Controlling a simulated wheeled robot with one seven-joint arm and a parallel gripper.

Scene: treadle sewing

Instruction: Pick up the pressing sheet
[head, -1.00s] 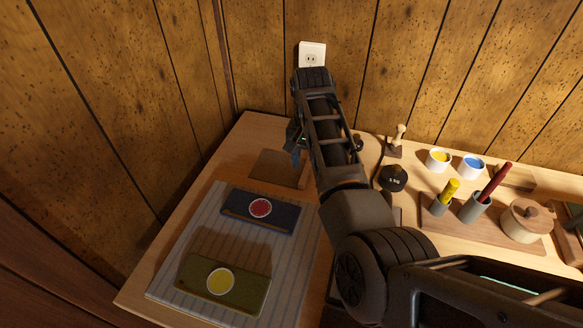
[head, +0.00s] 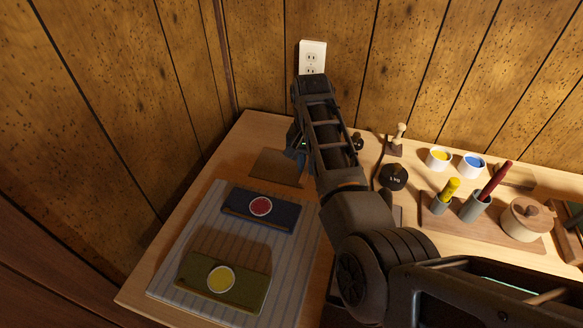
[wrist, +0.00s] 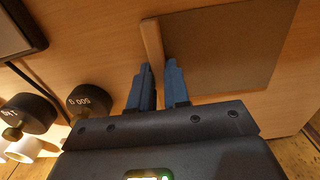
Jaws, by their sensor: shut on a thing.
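The pressing sheet (head: 276,168) is a flat brown sheet on the table, partly hidden by my arm in the head view. In the wrist view the sheet (wrist: 225,45) has a paler wooden strip along its left edge. My gripper (wrist: 158,68) has its two blue fingers on either side of this strip, shut on it. The sheet looks to lie flat at the table top; I cannot tell any gap under it. In the head view my gripper (head: 299,142) is mostly hidden behind the arm.
A striped mat (head: 180,255) in front holds a navy folded piece (head: 235,205) and an olive one (head: 250,292). Right of my arm stand a black weight (head: 394,179), paint cups (head: 438,160) and a pen holder (head: 473,210). A panelled wall is behind.

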